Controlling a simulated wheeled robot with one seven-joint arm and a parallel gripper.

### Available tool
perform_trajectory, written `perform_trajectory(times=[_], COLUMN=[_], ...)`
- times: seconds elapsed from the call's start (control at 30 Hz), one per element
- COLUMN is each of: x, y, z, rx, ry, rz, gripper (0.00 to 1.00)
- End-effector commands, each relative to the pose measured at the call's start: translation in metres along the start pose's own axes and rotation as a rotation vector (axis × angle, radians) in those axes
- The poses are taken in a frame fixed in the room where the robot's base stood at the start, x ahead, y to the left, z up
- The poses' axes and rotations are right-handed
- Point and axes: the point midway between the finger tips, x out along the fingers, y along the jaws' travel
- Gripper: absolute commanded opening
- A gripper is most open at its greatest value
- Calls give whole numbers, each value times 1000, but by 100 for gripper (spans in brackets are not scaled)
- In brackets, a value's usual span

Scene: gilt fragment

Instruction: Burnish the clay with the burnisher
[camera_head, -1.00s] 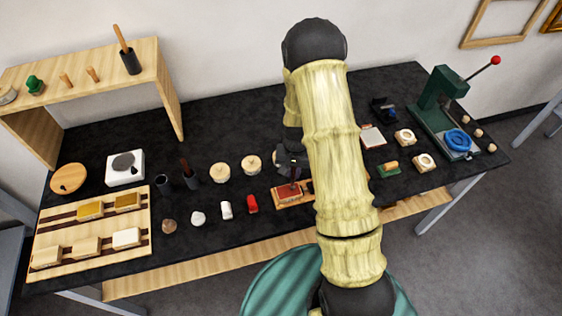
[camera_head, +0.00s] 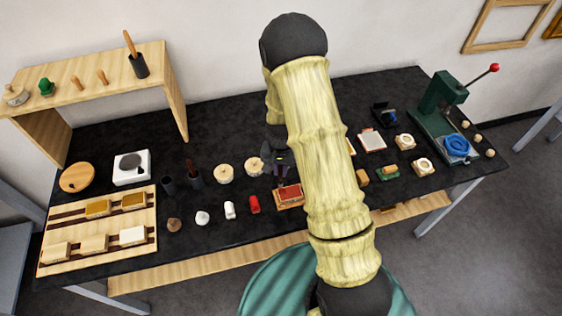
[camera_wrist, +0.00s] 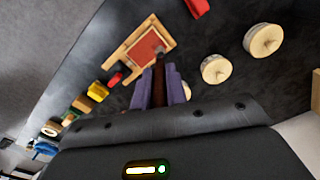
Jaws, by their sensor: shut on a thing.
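The red clay (camera_head: 291,192) is a flat panel in a wooden frame at the front middle of the black table. It also shows in the wrist view (camera_wrist: 145,48). My gripper (camera_head: 281,172) points down over the back left of the clay. In the wrist view its purple fingers (camera_wrist: 164,84) are shut on the dark brown burnisher (camera_wrist: 159,70). The burnisher's far end reaches the clay's edge in that view. I cannot tell whether it touches the clay. My arm hides part of the table to the right of the clay.
Dark cups (camera_head: 192,180) are farther left. A green press (camera_head: 440,105) stands at the right end. Small stamps and blocks lie right of my arm.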

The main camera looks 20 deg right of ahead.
Motion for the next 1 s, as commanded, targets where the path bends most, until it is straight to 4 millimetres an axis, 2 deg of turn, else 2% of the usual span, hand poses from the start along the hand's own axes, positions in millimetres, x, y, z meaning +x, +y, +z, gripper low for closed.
perform_trajectory(times=[0.1, 0.33, 1.0], x=[-15, -32, -33], y=[0, 0, 0], z=[0, 0, 0], rx=[0, 1, 1], ry=[0, 1, 0], rz=[0, 0, 0], gripper=[0, 0, 0])
